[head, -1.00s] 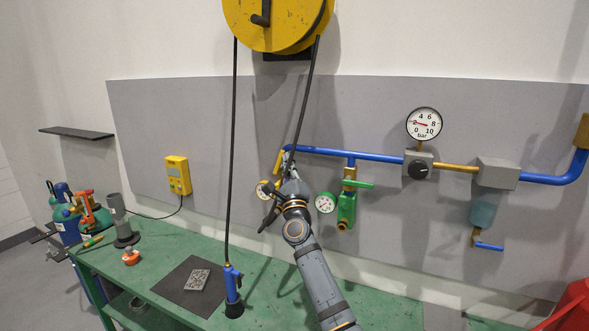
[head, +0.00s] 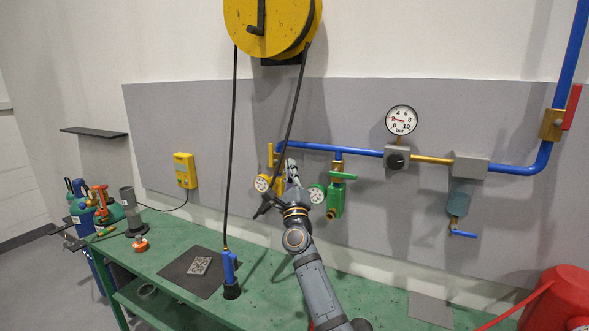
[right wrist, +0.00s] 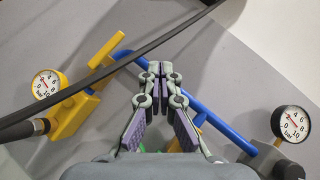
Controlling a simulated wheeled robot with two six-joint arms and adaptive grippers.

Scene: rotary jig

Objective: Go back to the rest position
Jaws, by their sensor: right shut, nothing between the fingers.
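My right gripper (head: 291,168) is shut and empty. It stands in front of the grey wall panel, between the yellow valve (head: 273,157) with its gauge (head: 262,183) and the green valve (head: 336,197). In the right wrist view its fingertips (right wrist: 160,70) meet, and the blue pipe (right wrist: 188,97) passes behind them. The yellow valve (right wrist: 72,117) is to the left there, apart from the fingers. The gripper hides part of the panel and pipe in the head view. My left gripper is not in view.
A black hose (head: 295,108) hangs from the yellow reel (head: 270,28) close to the right gripper. A blue-handled tool (head: 229,270) stands on the green bench (head: 185,235) by a dark mat (head: 180,280). A red tank (head: 560,295) is at lower right.

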